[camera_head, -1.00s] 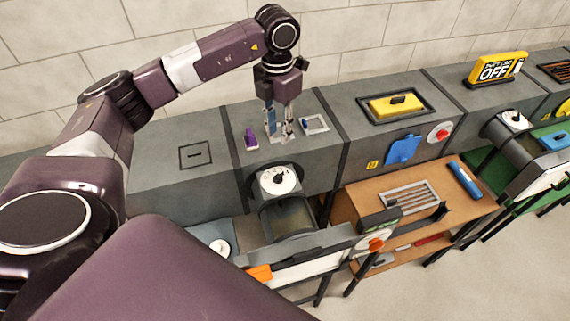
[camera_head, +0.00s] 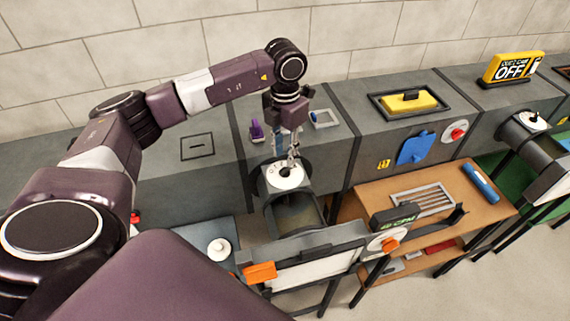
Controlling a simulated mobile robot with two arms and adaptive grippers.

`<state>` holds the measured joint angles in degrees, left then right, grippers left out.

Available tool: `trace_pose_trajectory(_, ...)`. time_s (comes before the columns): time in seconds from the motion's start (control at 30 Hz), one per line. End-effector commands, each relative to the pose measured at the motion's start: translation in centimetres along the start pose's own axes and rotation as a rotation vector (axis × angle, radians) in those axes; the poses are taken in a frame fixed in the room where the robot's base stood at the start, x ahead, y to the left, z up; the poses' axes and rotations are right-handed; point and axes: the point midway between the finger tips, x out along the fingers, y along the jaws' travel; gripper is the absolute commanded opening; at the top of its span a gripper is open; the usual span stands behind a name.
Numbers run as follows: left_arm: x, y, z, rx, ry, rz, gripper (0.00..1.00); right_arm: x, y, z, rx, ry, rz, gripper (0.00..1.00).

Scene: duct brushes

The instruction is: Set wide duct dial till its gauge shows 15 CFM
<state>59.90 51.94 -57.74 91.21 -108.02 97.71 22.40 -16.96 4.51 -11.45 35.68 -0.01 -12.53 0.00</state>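A white round dial with a dark knob (camera_head: 285,176) sits on top of the grey duct outlet in the middle. My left gripper (camera_head: 287,154) points down just behind and above this dial, its two fingers apart with nothing seen between them. Whether a fingertip touches the knob I cannot tell. A dark display box with green CFM lettering (camera_head: 398,219) stands to the right; its number is too small to read. My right gripper is not in view.
A purple piece (camera_head: 256,131) and a light square frame (camera_head: 324,119) lie on the duct near the gripper. A yellow-handled hatch (camera_head: 407,101), blue plate (camera_head: 415,147) and red knob (camera_head: 456,131) are further right. A wooden bench (camera_head: 365,200) holds a grille and blue cylinder.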

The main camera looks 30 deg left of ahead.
Motion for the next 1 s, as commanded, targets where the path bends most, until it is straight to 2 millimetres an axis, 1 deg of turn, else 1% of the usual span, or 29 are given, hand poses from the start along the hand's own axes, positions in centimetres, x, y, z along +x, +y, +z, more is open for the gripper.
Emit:
trace_pose_trajectory(0.03,0.7,-0.1,-0.1,-0.001,0.006,-0.002,0.26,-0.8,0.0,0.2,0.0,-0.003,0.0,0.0)
trace_pose_trajectory(0.2,3.2,-0.1,-0.1,0.0,0.004,-0.002,0.26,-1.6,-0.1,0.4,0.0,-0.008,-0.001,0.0)
trace_pose_trajectory(0.3,4.3,0.0,-0.1,0.0,0.003,0.0,0.26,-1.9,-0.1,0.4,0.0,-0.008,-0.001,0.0)
trace_pose_trajectory(0.43,5.0,0.0,0.0,0.0,0.001,0.0,0.26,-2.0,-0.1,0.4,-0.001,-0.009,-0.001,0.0)
trace_pose_trajectory(0.67,5.1,0.0,0.0,0.0,0.0,0.0,0.26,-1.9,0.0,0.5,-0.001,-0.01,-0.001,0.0)
trace_pose_trajectory(0.9,5.0,0.0,0.0,0.0,0.0,0.0,0.0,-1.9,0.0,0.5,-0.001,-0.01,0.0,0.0)
trace_pose_trajectory(1.0,5.0,0.0,0.0,0.0,0.0,0.0,0.0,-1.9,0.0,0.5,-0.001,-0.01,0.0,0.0)
